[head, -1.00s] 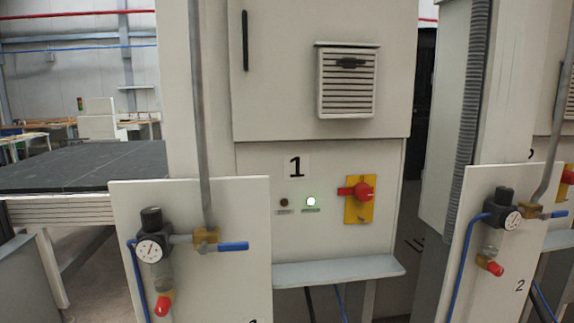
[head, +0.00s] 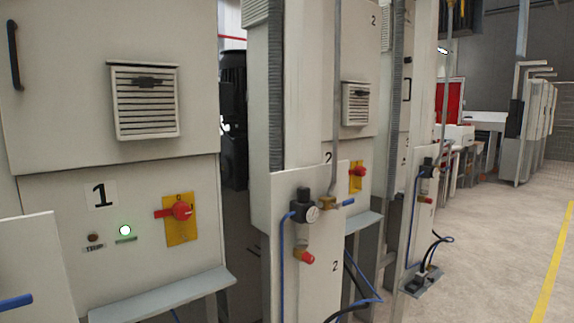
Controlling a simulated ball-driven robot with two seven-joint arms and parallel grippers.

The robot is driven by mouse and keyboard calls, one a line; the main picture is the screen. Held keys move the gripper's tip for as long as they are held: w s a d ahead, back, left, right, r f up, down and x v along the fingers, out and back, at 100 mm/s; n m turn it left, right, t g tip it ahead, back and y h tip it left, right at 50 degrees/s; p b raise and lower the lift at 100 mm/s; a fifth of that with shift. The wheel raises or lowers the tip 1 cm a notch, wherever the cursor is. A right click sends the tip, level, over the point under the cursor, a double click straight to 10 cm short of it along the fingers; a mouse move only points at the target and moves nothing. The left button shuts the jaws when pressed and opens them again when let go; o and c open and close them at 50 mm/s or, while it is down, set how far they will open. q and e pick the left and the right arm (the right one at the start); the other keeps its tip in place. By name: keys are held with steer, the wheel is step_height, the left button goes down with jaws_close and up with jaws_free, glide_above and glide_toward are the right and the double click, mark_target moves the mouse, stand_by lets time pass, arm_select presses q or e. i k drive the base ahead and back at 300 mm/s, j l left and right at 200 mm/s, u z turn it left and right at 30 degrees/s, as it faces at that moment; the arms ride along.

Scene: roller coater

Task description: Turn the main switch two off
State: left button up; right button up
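The cabinet marked 2 (head: 352,60) stands right of centre. Its main switch two (head: 357,170), a red handle on a yellow plate, shows small and partly covered by the panel in front of it. The handle's exact angle is too small to tell. The cabinet marked 1 (head: 110,165) is nearer, at the left. Its main switch one (head: 180,212) has a red handle pointing left on a yellow plate, beside a lit white-green lamp (head: 125,231) and a dark lamp (head: 93,238). Neither of my grippers shows.
A front panel marked 2 (head: 312,285) carries a gauge, regulator and blue-handled valve, in front of cabinet two. Grey ledges (head: 165,295) jut out below the switches. Cables and a floor box (head: 422,281) lie at the right. The floor (head: 490,260) at the right is clear.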

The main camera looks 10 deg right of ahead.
mark_target(360, 171)
steer(key=l, duration=0.85)
steer(key=i+l, duration=0.1)
steer(key=l, duration=0.75)
